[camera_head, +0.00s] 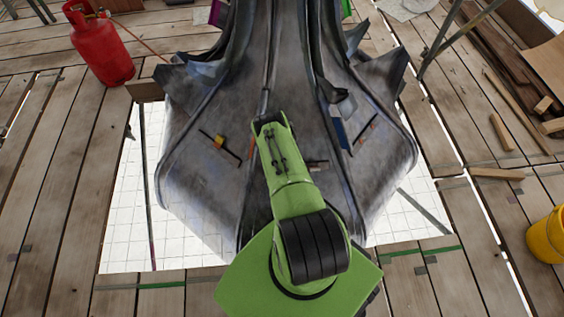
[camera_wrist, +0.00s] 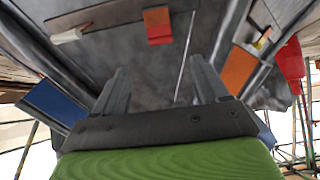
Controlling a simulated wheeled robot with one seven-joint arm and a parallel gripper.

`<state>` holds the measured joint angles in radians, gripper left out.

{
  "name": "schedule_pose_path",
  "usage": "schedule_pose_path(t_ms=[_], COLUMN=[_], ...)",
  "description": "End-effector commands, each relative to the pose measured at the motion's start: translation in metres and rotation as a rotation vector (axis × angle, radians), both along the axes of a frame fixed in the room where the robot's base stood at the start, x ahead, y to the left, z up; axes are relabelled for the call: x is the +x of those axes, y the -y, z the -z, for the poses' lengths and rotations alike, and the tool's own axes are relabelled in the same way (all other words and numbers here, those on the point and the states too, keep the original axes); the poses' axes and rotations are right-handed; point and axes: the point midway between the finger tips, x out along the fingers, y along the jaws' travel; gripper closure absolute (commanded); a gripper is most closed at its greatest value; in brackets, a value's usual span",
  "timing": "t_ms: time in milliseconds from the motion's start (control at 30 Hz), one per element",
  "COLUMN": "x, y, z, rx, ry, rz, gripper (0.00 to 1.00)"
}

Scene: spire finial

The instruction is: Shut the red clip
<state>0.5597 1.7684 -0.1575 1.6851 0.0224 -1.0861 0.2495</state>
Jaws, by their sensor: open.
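In the wrist view, a small red clip (camera_wrist: 160,34) with an orange upper part (camera_wrist: 156,16) sits on the grey metal face of the spire (camera_wrist: 125,50). My gripper (camera_wrist: 163,78) is open and empty, with its two grey fingers spread wide. The red clip shows beyond the fingers, between them in the picture and apart from them. I cannot tell whether the clip is open or shut. In the head view, my green arm reaches over the spire (camera_head: 200,175) and hides part of its front, and the fingertips do not show.
An orange panel (camera_wrist: 240,68) lies right of the fingers and a blue panel (camera_wrist: 53,103) lies left. In the head view, a small yellow-orange piece (camera_head: 219,141) sits on the spire's left face. A red gas bottle (camera_head: 101,48) and a yellow bucket (camera_head: 548,237) stand on the planks.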

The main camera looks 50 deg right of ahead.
Motion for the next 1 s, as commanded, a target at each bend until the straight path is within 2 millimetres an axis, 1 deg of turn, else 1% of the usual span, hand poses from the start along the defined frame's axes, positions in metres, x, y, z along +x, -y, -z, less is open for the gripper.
schedule_pose_path(t_ms=[33, 200, 400, 500, 600, 867, 1000], x=[0.008, 0.031, 0.057, 0.065, 0.069, 0.07, 0.07], y=[0.006, 0.026, 0.048, 0.055, 0.058, 0.059, 0.059], z=[0.015, 0.048, 0.08, 0.09, 0.094, 0.092, 0.092], rx=[-0.003, -0.001, -0.002, -0.001, 0.001, 0.001, 0.001], ry=[0.003, 0.003, 0.002, 0.001, -0.001, -0.001, -0.001], rz=[-0.001, -0.001, 0.0, 0.0, 0.0, 0.0, 0.0], gripper=[0.27, 0.27, 0.27, 0.27, 0.27, 0.27, 0.48])
